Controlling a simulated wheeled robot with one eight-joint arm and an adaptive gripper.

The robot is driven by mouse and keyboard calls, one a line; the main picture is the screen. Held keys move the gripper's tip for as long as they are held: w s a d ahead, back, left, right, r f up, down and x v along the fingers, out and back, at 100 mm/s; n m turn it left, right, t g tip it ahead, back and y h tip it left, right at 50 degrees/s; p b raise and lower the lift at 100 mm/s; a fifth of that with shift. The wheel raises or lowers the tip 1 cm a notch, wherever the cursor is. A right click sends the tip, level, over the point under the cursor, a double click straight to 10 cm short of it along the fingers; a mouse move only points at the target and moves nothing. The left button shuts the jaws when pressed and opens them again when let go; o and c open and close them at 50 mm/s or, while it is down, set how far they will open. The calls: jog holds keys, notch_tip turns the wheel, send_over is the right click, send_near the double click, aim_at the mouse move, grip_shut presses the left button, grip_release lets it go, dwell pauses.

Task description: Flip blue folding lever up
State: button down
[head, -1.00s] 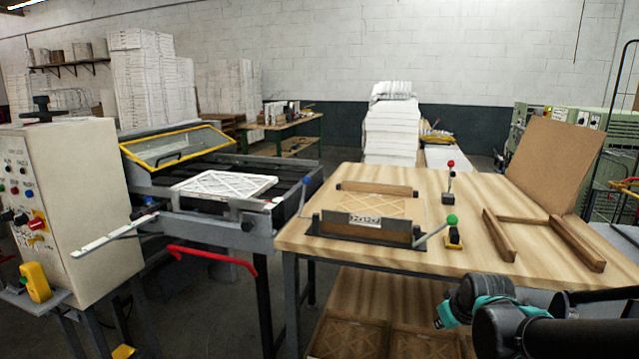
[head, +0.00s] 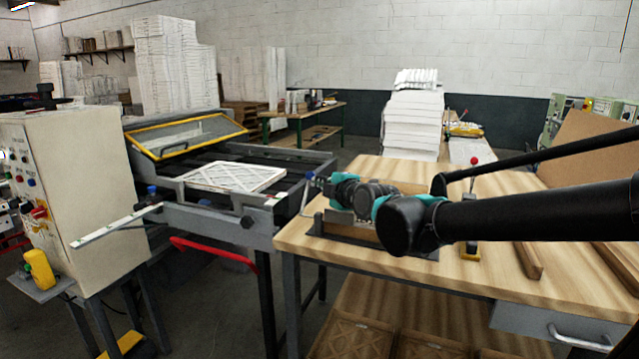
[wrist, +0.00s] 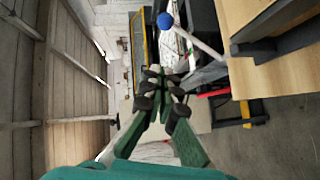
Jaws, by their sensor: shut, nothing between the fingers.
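The blue folding lever has a round blue knob (head: 310,176) on a thin pale rod, at the left end of the dark fixture (head: 330,226) on the wooden table. I cannot tell its exact angle. In the wrist view the blue knob (wrist: 165,20) is near the top, with its rod running down to the right. My gripper (head: 324,186) is just right of the knob in the head view, above the fixture, and hides much of it. In the wrist view my gripper (wrist: 167,74) has its fingers together and empty, apart from the knob.
A red-knobbed lever (head: 474,161) stands behind my arm. Wooden strips (head: 528,260) lie at the right. Another blue knob (head: 152,190) is on that machine's near side.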

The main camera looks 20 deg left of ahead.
jog(key=w+a+f, duration=0.2)
jog(key=w+a, duration=0.3)
jog(key=w, duration=0.4)
jog(key=shift+w+a+f, duration=0.3)
jog(key=shift+w+a, duration=0.1)
jog(key=shift+w+d+f+m+g+h, duration=0.1)
jog(key=shift+w+f+m+g+h, duration=0.05)
jog(key=shift+w+m+g, duration=0.3)
jog(key=shift+w+f+m+g+h, duration=0.15)
jog(key=shift+w+g, duration=0.1)
jog(key=shift+w, duration=0.25)
jog(key=shift+s, duration=0.1)
